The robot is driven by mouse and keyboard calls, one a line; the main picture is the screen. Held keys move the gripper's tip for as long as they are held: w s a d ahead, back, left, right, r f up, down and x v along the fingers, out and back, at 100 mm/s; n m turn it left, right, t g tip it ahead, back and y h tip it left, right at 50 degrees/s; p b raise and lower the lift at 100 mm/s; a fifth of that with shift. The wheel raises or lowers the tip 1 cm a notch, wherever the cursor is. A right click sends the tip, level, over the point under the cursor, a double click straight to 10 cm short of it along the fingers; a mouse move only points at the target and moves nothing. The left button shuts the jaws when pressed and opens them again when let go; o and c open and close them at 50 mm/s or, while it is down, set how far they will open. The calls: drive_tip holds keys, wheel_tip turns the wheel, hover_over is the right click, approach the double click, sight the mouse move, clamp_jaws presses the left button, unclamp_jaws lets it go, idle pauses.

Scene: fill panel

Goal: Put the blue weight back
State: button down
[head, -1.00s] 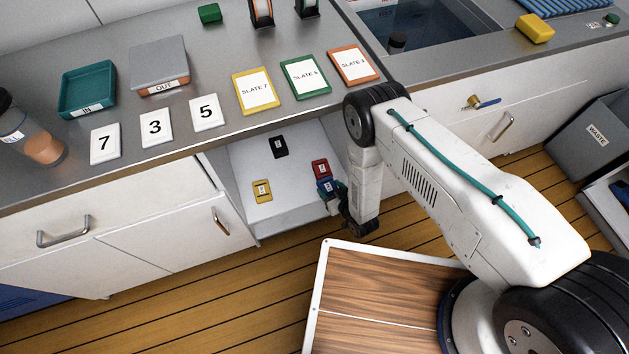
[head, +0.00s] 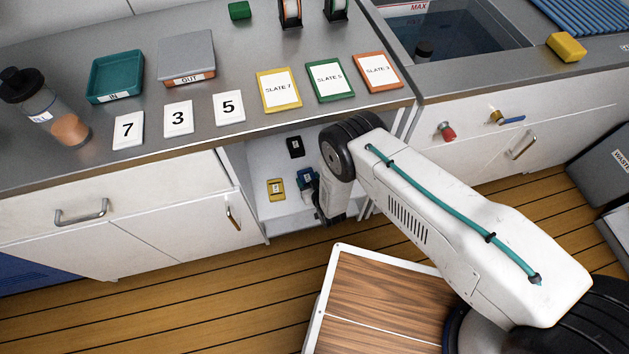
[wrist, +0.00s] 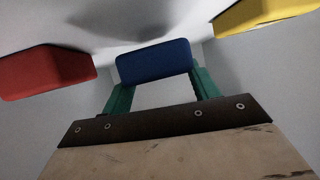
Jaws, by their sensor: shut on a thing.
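The blue weight (head: 306,180) is inside the open cupboard under the counter, right of a yellow weight (head: 276,189). In the wrist view, the blue weight (wrist: 154,62) sits between the green fingers of my gripper (wrist: 155,85), which is shut on it. A red weight (wrist: 45,70) is on the left there and the yellow weight (wrist: 265,10) on the right, both apart from the blue one. A black weight (head: 295,146) lies farther back in the cupboard. My arm hides the cupboard's right part in the head view. I cannot tell whether the blue weight touches the floor below it.
The counter edge (head: 230,133) overhangs the cupboard, and its side wall (head: 240,190) stands close on the left. Number cards, slates, trays and a bottle (head: 45,105) stand on the counter.

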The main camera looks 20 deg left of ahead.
drive_tip(key=shift+f, duration=1.25)
drive_tip(key=shift+c, duration=1.8)
unclamp_jaws()
drive_tip(key=shift+d+f, duration=0.15)
drive_tip(key=shift+s, duration=0.1)
drive_tip(key=v, duration=1.2)
